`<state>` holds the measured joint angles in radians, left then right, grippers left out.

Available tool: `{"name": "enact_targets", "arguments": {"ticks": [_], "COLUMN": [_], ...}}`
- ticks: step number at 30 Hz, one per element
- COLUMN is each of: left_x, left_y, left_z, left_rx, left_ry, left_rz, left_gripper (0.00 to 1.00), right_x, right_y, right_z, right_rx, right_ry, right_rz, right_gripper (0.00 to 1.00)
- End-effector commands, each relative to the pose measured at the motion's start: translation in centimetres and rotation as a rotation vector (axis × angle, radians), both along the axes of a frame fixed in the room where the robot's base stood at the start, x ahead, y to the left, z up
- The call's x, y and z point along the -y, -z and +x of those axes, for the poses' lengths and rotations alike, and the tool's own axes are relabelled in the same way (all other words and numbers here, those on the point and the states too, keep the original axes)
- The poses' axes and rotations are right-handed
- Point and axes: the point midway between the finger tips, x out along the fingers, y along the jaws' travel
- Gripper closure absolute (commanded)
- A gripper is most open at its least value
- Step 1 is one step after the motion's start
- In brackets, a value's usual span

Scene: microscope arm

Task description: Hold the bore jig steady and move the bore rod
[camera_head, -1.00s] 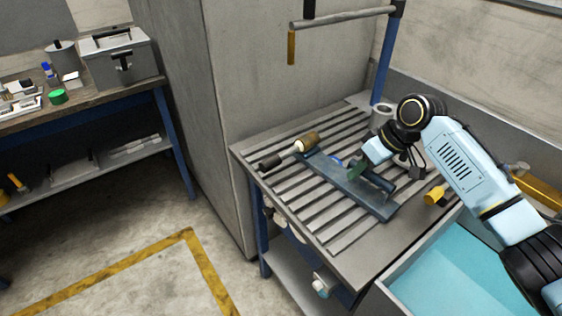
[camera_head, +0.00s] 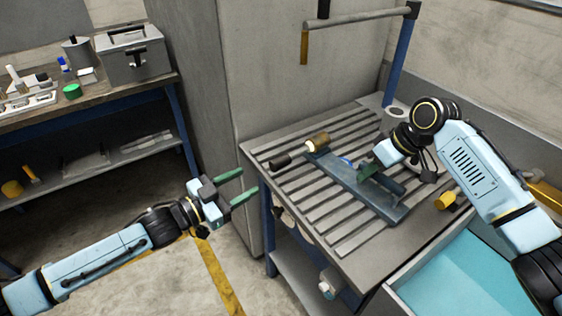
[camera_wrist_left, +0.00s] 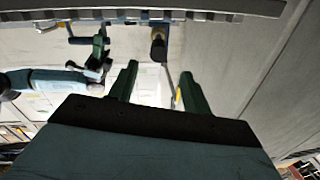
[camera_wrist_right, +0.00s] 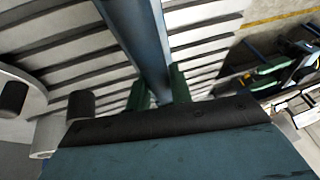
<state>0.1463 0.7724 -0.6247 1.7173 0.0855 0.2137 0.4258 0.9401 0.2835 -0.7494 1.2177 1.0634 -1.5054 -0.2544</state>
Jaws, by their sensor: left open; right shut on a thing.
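The bore jig (camera_head: 386,207) is a blue-grey plate with a raised bar, lying on the slatted bench. My right gripper (camera_head: 368,172) is shut on the bar; its green fingers (camera_wrist_right: 158,92) close around it in the right wrist view. What I take for the bore rod, with a dark grip (camera_head: 280,161) and a brown cylinder (camera_head: 318,142), lies at the bench's left side, beyond the jig's far end. My left gripper (camera_head: 240,186) is open and empty, left of the bench and apart from the rod. The dark grip (camera_wrist_left: 158,47) also shows ahead of its fingers in the left wrist view.
A yellow-knobbed part (camera_head: 446,201) and a grey ring (camera_head: 394,112) stand on the bench. A rail (camera_head: 355,16) with a hanging yellow piece (camera_head: 304,48) is above it. A teal-lined drawer or bin (camera_head: 440,275) is in front. A workbench with a metal box (camera_head: 135,58) stands left.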

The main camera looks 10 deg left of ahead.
Motion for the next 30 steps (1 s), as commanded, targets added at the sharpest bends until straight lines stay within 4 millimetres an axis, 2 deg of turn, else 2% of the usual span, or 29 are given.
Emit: {"name": "enact_targets", "arguments": {"ticks": [5,18,24,30], "left_x": [1.2,6.4,7.5,7.7], "left_y": [-0.5,-0.5,-0.4,-0.4], "left_z": [1.1,7.5,8.9,9.2], "left_rx": [0.009,0.008,0.006,0.006], "left_ry": [0.009,0.008,0.007,0.008], "left_rz": [-0.006,-0.004,-0.003,-0.003], "left_gripper": [0.51,0.51,0.51,0.51], "right_x": [-0.1,-0.1,-0.1,-0.1], "right_y": [-0.2,-0.2,-0.2,-0.2], "right_z": [0.1,0.1,0.1,0.1], "right_rx": [0.003,0.003,0.004,0.004], "right_ry": [-0.001,-0.001,-0.001,-0.001], "right_rz": [0.003,0.003,0.004,0.004], "right_gripper": [1.00,1.00,1.00,1.00]}}
